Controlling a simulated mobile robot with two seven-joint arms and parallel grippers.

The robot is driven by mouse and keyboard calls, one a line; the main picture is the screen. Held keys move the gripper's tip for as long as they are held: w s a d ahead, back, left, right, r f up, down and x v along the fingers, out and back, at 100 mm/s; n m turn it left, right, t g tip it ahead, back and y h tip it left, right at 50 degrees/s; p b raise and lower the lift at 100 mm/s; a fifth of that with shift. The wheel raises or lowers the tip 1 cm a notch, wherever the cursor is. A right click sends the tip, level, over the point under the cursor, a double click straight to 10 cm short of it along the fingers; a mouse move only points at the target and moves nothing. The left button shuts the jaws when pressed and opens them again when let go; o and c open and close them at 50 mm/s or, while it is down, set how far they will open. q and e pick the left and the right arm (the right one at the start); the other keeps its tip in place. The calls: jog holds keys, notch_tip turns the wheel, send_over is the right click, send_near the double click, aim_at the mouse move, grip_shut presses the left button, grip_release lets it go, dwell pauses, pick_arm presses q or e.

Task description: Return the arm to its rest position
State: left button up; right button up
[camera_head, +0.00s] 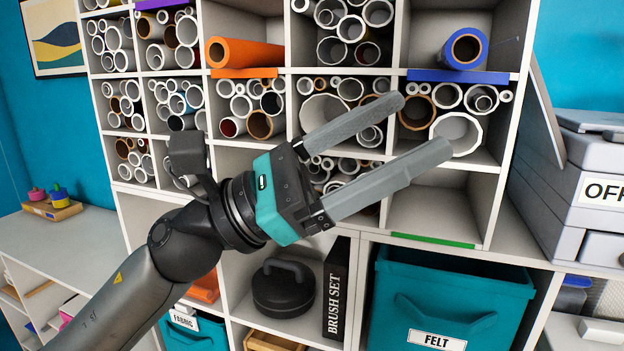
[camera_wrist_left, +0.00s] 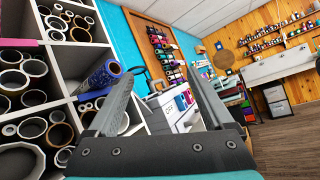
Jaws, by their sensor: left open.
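My left gripper (camera_head: 422,128) reaches in from the left in the head view, in front of the white cubby shelf (camera_head: 496,115). Its two grey fingers are spread apart with nothing between them. In the left wrist view its fingers (camera_wrist_left: 160,100) also stand apart and empty. A blue roll (camera_head: 464,48) lies in an upper right cubby above a blue strip. It also shows in the left wrist view (camera_wrist_left: 100,76). An orange roll (camera_head: 243,53) lies in a cubby above an orange strip. My right gripper is in neither view.
Many cubbies hold white and brown tubes. A cubby with a green strip (camera_head: 433,240) looks empty. Below are a teal FELT bin (camera_head: 450,300), a black kettlebell-shaped item (camera_head: 283,288) and a BRUSH SET box (camera_head: 336,290). A grey printer-like machine (camera_head: 585,190) stands at right.

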pick_arm(q)
jog(key=w+a+f+n+t+y, duration=0.3)
jog(key=w+a+n+t+y, duration=0.2)
jog(key=n+t, duration=0.8)
jog(key=w+a+f+n+t+y, duration=0.5)
jog(key=n+t, duration=0.3)
jog(key=n, duration=0.9)
jog(key=s+a+f+n+g+y, duration=0.1)
jog(key=a+f+n+g+y, duration=0.5)
jog(key=f+n, duration=0.55)
jog(key=s+a+f+n+g+y, duration=0.1)
jog(key=a+f+n+y, duration=0.3)
jog(key=f+n+y, duration=0.7)
jog(key=s+a+f+n+g+h, duration=0.3)
jog(key=s+f+g, duration=0.8)
jog(key=s+f, duration=0.95)
notch_tip(320, 180, down, 24)
jog(key=s+b, duration=0.2)
jog(key=b, duration=0.2)
jog(key=s+a+f+g+b, duration=0.2)
jog(key=s+f+b, duration=0.1)
jog(key=s+f, duration=1.2)
notch_tip(320, 180, down, 3)
jog(key=shift+s+f+b, duration=0.15)
jog(key=shift+s+b, duration=0.15)
jog(key=shift+s, duration=0.1)
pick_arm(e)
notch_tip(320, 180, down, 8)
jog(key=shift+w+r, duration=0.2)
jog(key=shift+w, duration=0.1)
